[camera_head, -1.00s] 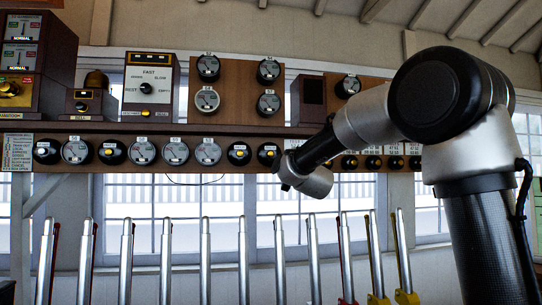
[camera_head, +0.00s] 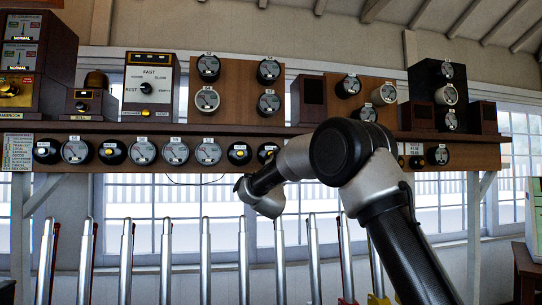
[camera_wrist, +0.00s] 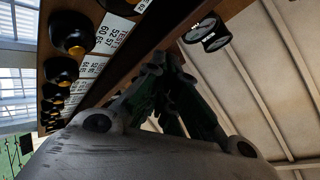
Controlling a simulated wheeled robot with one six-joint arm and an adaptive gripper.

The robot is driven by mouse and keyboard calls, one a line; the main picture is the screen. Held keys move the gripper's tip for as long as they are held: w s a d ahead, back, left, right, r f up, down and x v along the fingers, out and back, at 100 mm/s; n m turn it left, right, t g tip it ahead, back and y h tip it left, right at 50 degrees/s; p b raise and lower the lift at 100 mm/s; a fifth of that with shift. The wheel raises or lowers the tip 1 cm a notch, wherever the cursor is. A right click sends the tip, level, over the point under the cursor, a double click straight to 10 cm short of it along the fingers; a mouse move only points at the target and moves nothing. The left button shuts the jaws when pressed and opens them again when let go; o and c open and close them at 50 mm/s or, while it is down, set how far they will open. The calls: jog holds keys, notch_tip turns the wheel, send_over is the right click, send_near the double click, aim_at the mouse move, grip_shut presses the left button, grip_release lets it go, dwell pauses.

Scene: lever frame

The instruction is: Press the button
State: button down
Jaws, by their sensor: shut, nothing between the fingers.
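The task does not say which button it means. Several round black knobs with yellow-orange centres sit along the lower panel row, such as one left of centre (camera_head: 112,152) and one near my arm (camera_head: 239,153). In the wrist view similar black knobs run down the left side, the nearest being a large knob (camera_wrist: 72,33) beside number labels. My gripper (camera_wrist: 166,62) has dark green fingers that are shut and empty. It is close to the panel edge and right of the knobs in the wrist view. In the head view it is hidden behind my arm.
A wooden shelf (camera_head: 250,130) carries boxes and round gauges above the row. Several upright metal levers (camera_head: 204,260) stand below it. A box with a pointer dial (camera_head: 148,88) stands on the left.

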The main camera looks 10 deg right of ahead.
jog(key=w, duration=0.7)
jog(key=shift+w, duration=0.15)
dwell(1.3)
jog(key=shift+w, duration=0.25)
jog(key=shift+w, duration=0.45)
dwell(0.7)
jog(key=shift+s, duration=0.9)
jog(key=shift+s, duration=0.1)
jog(key=s, duration=0.4)
jog(key=shift+s, duration=0.4)
